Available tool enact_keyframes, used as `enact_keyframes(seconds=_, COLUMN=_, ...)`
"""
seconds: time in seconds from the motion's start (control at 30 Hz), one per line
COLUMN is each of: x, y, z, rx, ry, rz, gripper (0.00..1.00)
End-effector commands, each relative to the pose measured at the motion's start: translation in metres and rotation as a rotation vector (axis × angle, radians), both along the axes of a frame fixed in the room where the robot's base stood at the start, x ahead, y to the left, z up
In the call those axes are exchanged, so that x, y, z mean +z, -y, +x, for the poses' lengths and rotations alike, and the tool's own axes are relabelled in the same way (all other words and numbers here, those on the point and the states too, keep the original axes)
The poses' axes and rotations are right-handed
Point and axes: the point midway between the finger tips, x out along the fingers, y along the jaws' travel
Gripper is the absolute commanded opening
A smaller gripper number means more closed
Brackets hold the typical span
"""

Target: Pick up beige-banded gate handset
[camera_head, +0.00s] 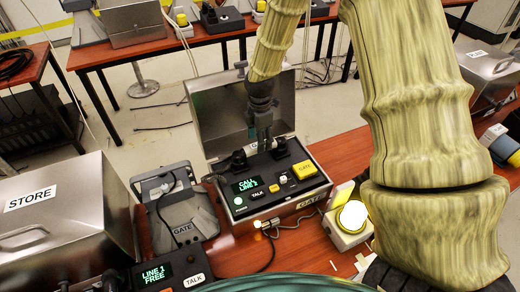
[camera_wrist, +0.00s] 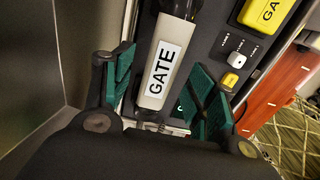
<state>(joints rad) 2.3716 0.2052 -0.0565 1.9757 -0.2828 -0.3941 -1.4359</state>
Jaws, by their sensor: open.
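The gate handset (camera_wrist: 158,92) shows in the wrist view as a dark handset with a beige band bearing a white GATE label. It lies at the back of the gate phone panel (camera_head: 262,187), inside an open metal case (camera_head: 240,105). My gripper (camera_head: 264,143) points down at the handset in the head view. In the wrist view its green-padded fingers (camera_wrist: 166,85) are open, one on each side of the band. I cannot tell whether either pad touches it. In the head view my gripper hides the handset's middle.
A grey cradle (camera_head: 178,219) marked GATE stands left of the case. A closed STORE case (camera_head: 60,220) is farther left. A lamp box (camera_head: 348,222) stands to the right. The case's raised lid is close behind my gripper. Another table with equipment stands behind.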

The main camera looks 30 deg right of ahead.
Motion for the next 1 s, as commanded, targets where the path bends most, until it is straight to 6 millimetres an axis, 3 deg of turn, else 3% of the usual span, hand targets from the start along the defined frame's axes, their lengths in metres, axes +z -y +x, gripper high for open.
enact_keyframes(seconds=0.3, x=-0.028, y=0.000, z=-0.001, rx=0.000, ry=-0.001, rz=0.000, gripper=0.57)
enact_keyframes(seconds=0.67, x=-0.035, y=0.000, z=-0.001, rx=0.000, ry=0.000, rz=0.000, gripper=0.57)
enact_keyframes(seconds=1.0, x=-0.035, y=0.000, z=-0.001, rx=0.000, ry=0.000, rz=0.000, gripper=0.00)
